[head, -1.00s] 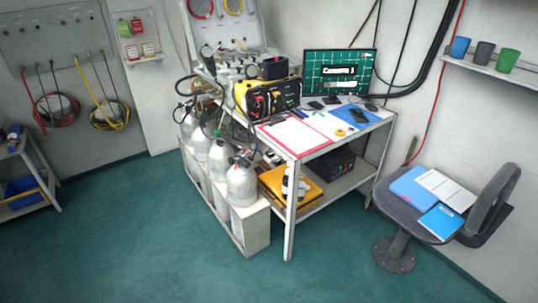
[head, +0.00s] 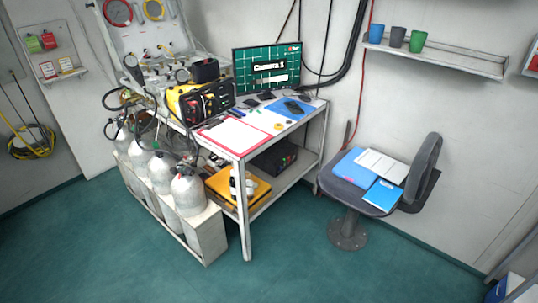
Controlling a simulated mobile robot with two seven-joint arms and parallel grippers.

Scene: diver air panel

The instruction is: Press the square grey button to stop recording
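A monitor (head: 267,70) with a green grid screen reading "Camera 1" stands at the back of the white desk (head: 232,144). A yellow and black panel unit (head: 200,104) with small red knobs sits left of it on the desk. A black box (head: 205,70) rests behind that unit. I cannot make out a square grey button at this distance. Neither of my grippers is in the head view.
Grey cylinders (head: 188,190) stand in a white rack left of the desk. An office chair (head: 345,190) holding folders and papers stands at the desk's right. Green floor (head: 290,270) is clear in front. Shelves with cups (head: 440,58) hang at right.

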